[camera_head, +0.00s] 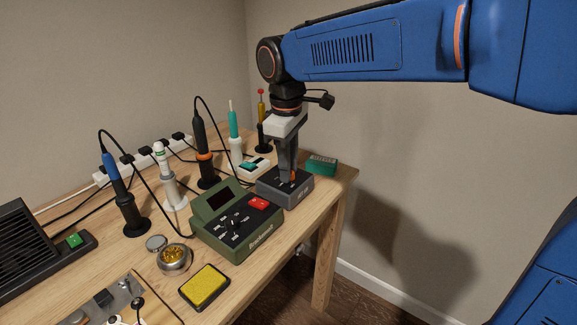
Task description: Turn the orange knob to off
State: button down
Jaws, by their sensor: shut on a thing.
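The orange knob (293,176) is on top of a small dark grey box (286,196) near the table's right edge. My gripper (288,177) points straight down over this box, its fingers shut around the knob. Only a small orange part of the knob shows beside the fingers. White marks are visible on the box top, but the knob's pointer and setting are hidden by the fingers.
A green station (262,239) with a red switch and black knob stands left of the grey box. Several soldering irons in stands, including a black one (200,140), are behind. A green box (322,163) lies close to the right. A yellow sponge (205,288) sits in front.

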jog(key=c, duration=1.5)
grip_release()
jog(key=r, duration=1.1)
jog(key=s+r, duration=0.1)
jog(key=r, duration=0.5)
jog(key=shift+a+r, duration=0.2)
jog(key=shift+a, duration=0.05)
jog(key=shift+d, duration=0.1)
